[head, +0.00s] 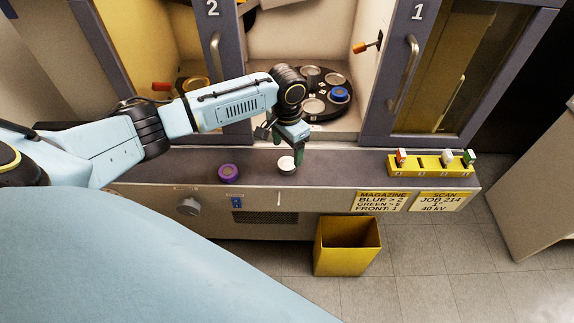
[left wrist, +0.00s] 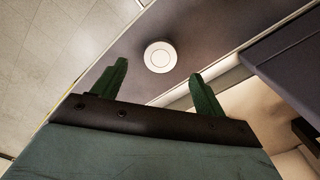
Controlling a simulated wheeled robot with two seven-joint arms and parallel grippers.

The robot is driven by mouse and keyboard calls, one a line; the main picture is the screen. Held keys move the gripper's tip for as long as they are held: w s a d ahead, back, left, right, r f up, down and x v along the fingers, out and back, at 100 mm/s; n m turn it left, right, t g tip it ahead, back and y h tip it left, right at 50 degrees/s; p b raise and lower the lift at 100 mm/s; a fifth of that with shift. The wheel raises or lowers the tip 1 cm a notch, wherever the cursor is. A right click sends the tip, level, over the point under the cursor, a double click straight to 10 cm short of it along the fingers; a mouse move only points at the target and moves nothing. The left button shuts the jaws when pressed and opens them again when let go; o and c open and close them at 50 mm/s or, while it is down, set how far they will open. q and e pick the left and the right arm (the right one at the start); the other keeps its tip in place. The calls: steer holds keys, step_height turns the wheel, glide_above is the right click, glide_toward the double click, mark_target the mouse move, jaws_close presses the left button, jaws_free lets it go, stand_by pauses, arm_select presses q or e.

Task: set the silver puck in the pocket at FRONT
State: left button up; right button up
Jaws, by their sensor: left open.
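A silver puck (head: 287,164) with a pale top lies flat on the dark ledge in front of the open chamber. My left gripper (head: 291,148) is open and empty just above and behind it. In the left wrist view the puck (left wrist: 160,57) shows beyond the gap between the two green fingertips (left wrist: 160,76), apart from both. A dark round carousel (head: 325,107) with several round places stands inside the chamber, partly hidden by my left arm. A blue puck (head: 340,94) sits at its right side. I cannot read which place is FRONT. My right gripper is not in view.
A purple puck (head: 228,173) lies on the ledge to the left. A yellow rack (head: 430,169) with small coloured pieces stands at the ledge's right. A yellow bin (head: 347,262) stands on the floor below. Door 1 (head: 396,100) stands right of the opening.

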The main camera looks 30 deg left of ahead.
mark_target(287, 163)
arm_select(q)
steer(key=shift+a+f, duration=0.1)
steer(key=shift+f, duration=2.65)
steer(key=shift+c, duration=0.4)
steer(key=c, duration=1)
steer(key=shift+r, duration=0.1)
step_height(287, 163, up, 10)
steer(key=shift+f, duration=0.1)
